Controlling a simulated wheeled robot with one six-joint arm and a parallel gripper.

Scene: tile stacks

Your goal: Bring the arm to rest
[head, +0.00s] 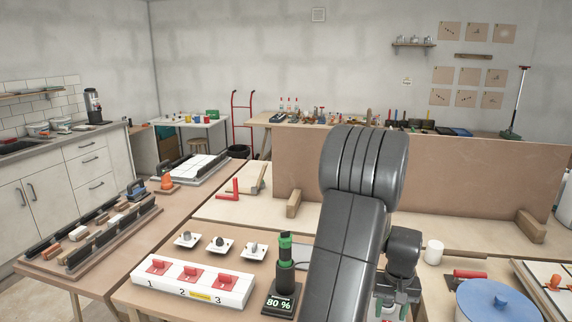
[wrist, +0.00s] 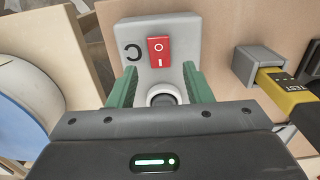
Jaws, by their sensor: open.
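My arm rises across the middle of the head view, bent, with my gripper (head: 388,303) low at the bottom edge and partly cut off. In the wrist view my gripper (wrist: 160,88) has its two green fingers apart. Between them, a round white-rimmed part (wrist: 163,96) shows at the near end of a grey box. The box carries a red rocker switch (wrist: 159,51) marked O and I. Whether the fingers touch the box or the round part cannot be told. Nothing is seen held.
A yellow tester (wrist: 295,96) with a grey block lies right of the box. A blue round lid (head: 497,300) and a white cylinder (head: 433,252) stand right of my arm. A numbered white switch block (head: 192,283) and a green-topped 80 % device (head: 283,277) stand left. An upright board (head: 450,180) stands behind.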

